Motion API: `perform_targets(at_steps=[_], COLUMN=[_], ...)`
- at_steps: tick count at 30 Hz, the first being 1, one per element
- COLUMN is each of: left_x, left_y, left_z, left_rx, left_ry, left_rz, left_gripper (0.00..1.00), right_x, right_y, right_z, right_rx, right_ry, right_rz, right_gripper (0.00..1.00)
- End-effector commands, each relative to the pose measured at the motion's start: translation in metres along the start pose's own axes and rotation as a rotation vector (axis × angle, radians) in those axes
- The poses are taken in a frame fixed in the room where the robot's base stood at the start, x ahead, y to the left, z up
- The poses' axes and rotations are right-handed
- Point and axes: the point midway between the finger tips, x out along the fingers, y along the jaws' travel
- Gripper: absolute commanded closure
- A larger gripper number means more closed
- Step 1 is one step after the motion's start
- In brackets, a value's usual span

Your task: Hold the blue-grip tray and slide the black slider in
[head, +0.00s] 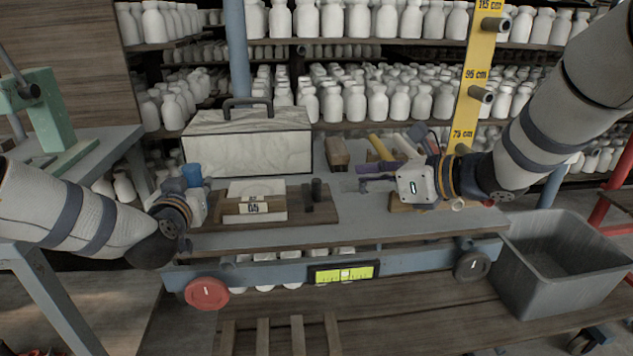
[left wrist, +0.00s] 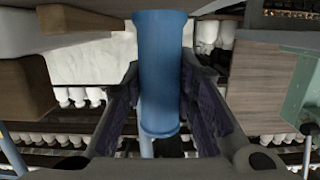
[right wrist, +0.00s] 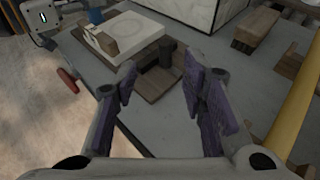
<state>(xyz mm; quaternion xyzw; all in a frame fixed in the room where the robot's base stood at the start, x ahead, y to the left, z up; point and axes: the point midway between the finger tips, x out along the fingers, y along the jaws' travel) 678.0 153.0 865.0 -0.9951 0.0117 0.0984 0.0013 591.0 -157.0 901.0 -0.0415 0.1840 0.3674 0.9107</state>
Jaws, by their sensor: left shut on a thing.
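The tray is a brown wooden board (head: 322,213) on the bench, with a pale slab (head: 257,188) and a small block marked 65 (head: 254,208) on it. Its blue grip (head: 192,174) is at the left end. My left gripper (head: 203,197) is shut on the grip, whose blue cylinder (left wrist: 161,75) stands between the pads in the left wrist view. The black slider (head: 317,189) stands upright at the tray's right part; it also shows in the right wrist view (right wrist: 158,68). My right gripper (head: 373,180) is open and empty, right of the slider and apart from it.
A pale case (head: 248,148) with a dark handle stands behind the tray. A grey bin (head: 563,262) stands right of the bench. The bench top between slider and right gripper is clear.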

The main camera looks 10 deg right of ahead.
Motion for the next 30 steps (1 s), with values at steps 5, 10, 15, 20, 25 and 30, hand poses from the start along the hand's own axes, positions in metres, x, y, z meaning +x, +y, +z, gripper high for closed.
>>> perform_targets(at_steps=[5, 10, 15, 20, 25, 30], left_x=[0.000, -0.001, -0.001, -0.001, -0.001, -0.001], left_y=[0.001, 0.001, 0.001, 0.001, 0.002, 0.002], left_z=[0.006, 0.007, 0.007, 0.007, 0.007, 0.008], left_rx=[-0.001, -0.001, 0.000, 0.000, 0.000, 0.000], left_ry=[-0.013, -0.013, -0.014, -0.014, -0.015, -0.015], left_rz=[0.004, 0.004, 0.004, 0.004, 0.004, 0.005], left_gripper=[1.00, 1.00, 1.00, 1.00, 1.00, 1.00], right_x=[0.018, 0.063, 0.099, 0.115, 0.117, 0.117], right_y=[-0.007, -0.007, -0.007, -0.008, -0.008, -0.008], right_z=[-0.001, -0.002, -0.003, -0.002, -0.002, -0.003], right_rx=[-0.070, -0.065, -0.064, -0.060, -0.059, -0.059], right_ry=[0.022, 0.019, 0.019, 0.018, 0.018, 0.018], right_rz=[-0.014, -0.012, -0.012, -0.014, -0.015, -0.014], right_gripper=[0.62, 0.62, 0.62, 0.62, 0.62, 0.78])
